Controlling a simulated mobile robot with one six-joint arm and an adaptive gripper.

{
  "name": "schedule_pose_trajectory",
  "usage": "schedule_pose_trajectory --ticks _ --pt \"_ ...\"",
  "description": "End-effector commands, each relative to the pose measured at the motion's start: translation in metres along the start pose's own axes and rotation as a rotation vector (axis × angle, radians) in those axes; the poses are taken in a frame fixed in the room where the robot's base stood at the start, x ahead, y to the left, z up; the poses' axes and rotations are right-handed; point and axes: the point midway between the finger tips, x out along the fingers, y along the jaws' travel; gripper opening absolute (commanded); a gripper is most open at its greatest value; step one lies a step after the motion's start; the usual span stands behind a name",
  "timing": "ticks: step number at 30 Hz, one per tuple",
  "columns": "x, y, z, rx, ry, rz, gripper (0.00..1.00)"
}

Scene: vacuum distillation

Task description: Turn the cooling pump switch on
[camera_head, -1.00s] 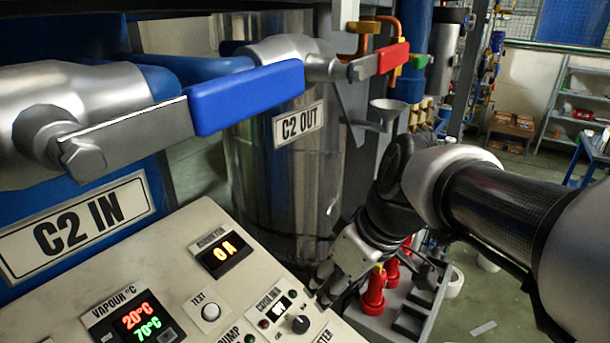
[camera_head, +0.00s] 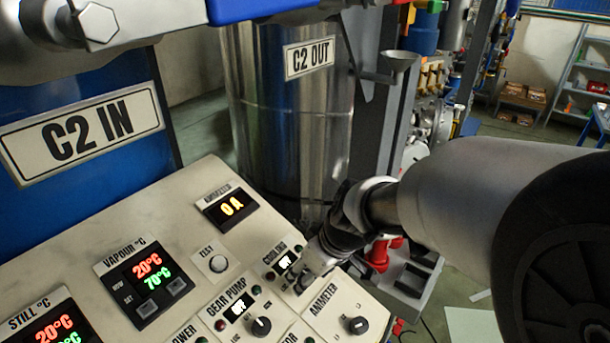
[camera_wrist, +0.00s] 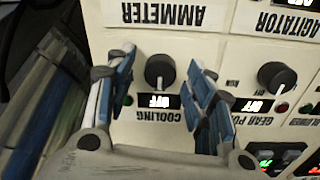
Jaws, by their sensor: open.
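The cooling switch is a black round knob (camera_wrist: 159,70) with a pale pointer line. In the wrist view it sits above an upside-down "OFF" display (camera_wrist: 158,101) and the label "COOLING" (camera_wrist: 159,116). My gripper (camera_wrist: 160,75) is open, with one blue-padded finger on each side of the knob and visible gaps to it. I cannot tell how far the fingers are above the panel. In the head view my gripper (camera_head: 306,275) is over the cooling section and hides the knob; part of the cooling display (camera_head: 287,262) shows.
The gear pump knob (camera_head: 261,326) is close to the cooling section, and also shows in the wrist view (camera_wrist: 276,76). The ammeter selector (camera_head: 357,325) and test button (camera_head: 218,263) are nearby. A steel tank (camera_head: 285,130) stands behind the panel.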

Motion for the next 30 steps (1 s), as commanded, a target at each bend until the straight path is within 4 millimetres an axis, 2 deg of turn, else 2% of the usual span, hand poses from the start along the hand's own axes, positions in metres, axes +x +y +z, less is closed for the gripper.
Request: schedule_pose_trajectory --ticks 10,30 --pt "0.0043 -0.0001 0.0001 0.0 0.0 0.0 0.49" --pt "0.0039 0.0 0.0001 0.0 0.0 0.0 0.05"
